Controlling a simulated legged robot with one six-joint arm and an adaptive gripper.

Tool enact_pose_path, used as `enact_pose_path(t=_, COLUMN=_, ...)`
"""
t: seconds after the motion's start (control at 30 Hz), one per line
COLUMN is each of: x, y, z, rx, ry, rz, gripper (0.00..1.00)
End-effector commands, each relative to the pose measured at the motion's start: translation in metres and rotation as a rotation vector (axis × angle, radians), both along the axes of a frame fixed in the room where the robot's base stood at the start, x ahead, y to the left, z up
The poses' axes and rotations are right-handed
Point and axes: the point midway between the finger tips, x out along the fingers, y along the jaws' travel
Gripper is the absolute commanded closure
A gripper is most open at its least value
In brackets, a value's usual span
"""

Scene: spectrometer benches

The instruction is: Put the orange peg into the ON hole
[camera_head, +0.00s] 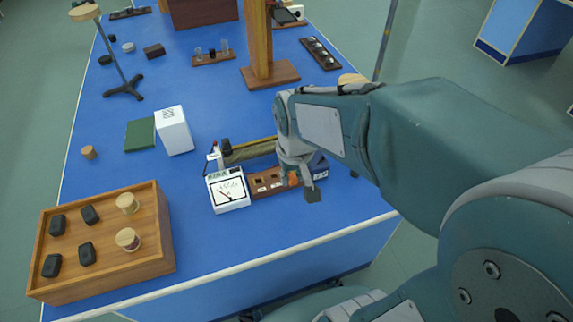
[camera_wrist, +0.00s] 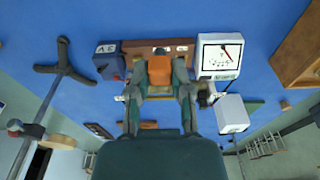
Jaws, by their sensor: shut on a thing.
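The orange peg (camera_head: 293,180) is between the fingers of my gripper (camera_head: 300,186), which is shut on it. In the wrist view the orange peg (camera_wrist: 159,70) shows between both fingertips, over or just in front of the brown wooden block (camera_wrist: 138,47). The brown block (camera_head: 256,187) has small dark holes with pale labels, too small to read surely as ON. One dark hole (camera_wrist: 160,50) shows just beyond the peg. The peg's lower end is hidden, so I cannot tell whether it touches the block.
A white meter (camera_head: 228,189) stands left of the block, and a blue box (camera_head: 319,168) stands at its right end. A wooden tray (camera_head: 160,258) with dark and wooden pieces is at front left. A white box (camera_head: 173,130) stands behind. Blue tabletop is clear in front.

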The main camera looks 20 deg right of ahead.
Motion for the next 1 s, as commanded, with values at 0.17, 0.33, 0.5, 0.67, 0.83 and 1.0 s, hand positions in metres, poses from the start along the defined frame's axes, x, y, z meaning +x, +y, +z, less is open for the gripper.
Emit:
enact_pose_path(t=0.17, x=0.002, y=0.0, z=0.002, rx=0.0, ry=0.001, rz=0.0, gripper=1.0)
enact_pose_path(t=0.33, x=0.019, y=0.004, z=-0.005, rx=-0.001, ry=0.004, rz=0.0, gripper=1.0)
enact_pose_path(t=0.5, x=0.049, y=0.012, z=-0.019, rx=-0.002, ry=0.005, rz=0.001, gripper=1.0)
enact_pose_path(t=0.67, x=0.076, y=0.02, z=-0.035, rx=-0.002, ry=0.005, rz=0.002, gripper=1.0)
enact_pose_path(t=0.83, x=0.103, y=0.03, z=-0.055, rx=-0.003, ry=0.005, rz=0.001, gripper=1.0)
enact_pose_path(t=1.0, x=0.126, y=0.039, z=-0.075, rx=-0.004, ry=0.003, rz=0.001, gripper=1.0)
